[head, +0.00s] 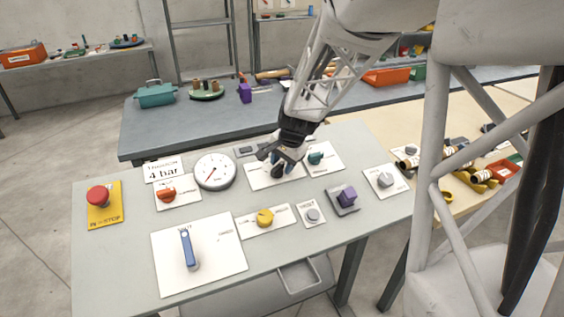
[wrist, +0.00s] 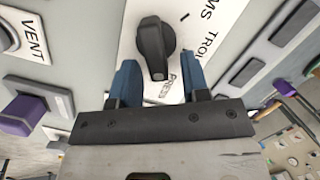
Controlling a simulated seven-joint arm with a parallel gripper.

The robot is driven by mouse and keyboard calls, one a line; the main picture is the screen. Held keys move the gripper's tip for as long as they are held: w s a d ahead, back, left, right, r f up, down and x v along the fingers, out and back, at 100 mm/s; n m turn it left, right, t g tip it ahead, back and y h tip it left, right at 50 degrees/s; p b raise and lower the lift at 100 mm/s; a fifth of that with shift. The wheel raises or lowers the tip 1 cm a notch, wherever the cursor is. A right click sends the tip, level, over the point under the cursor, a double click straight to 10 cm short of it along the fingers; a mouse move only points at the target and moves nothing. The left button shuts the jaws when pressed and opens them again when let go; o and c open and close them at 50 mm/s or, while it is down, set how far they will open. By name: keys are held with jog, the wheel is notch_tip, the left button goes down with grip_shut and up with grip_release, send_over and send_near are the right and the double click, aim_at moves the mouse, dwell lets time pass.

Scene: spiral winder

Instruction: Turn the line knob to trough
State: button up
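The line knob is a black bar-shaped knob (wrist: 155,45) on a white plate (wrist: 130,42), in the upper middle of the wrist view. Its narrow end lies beside the word PRESS. The word TROUGH, partly cut off, is to the right on the same plate. In the head view the knob (head: 278,171) is partly hidden by my gripper (head: 282,156), which is over the plate at the console's back. In the wrist view my gripper (wrist: 160,76) is open, its blue fingers on either side of the knob's narrow end. Whether they touch it is unclear.
A teal knob (head: 316,158) is close right of my gripper, and a round gauge (head: 215,171) is to its left. In front are a yellow knob (head: 265,217), a grey button (head: 312,215) and a purple switch (head: 347,197). A red stop button (head: 99,196) is far left.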

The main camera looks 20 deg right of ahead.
grip_shut()
jog(key=shift+n, duration=0.4)
jog(key=n, duration=0.3)
jog(key=a+n, duration=0.1)
jog(key=n, duration=0.1)
jog(key=shift+w+r+g+h, duration=0.15)
jog(key=shift+w+g+h, duration=0.15)
jog(key=shift+w, duration=0.1)
jog(key=n, duration=0.3)
jog(key=a+n+h, duration=0.1)
jog(key=n, duration=0.2)
jog(key=shift+w, duration=0.15)
jog(key=shift+o, duration=0.3)
grip_release()
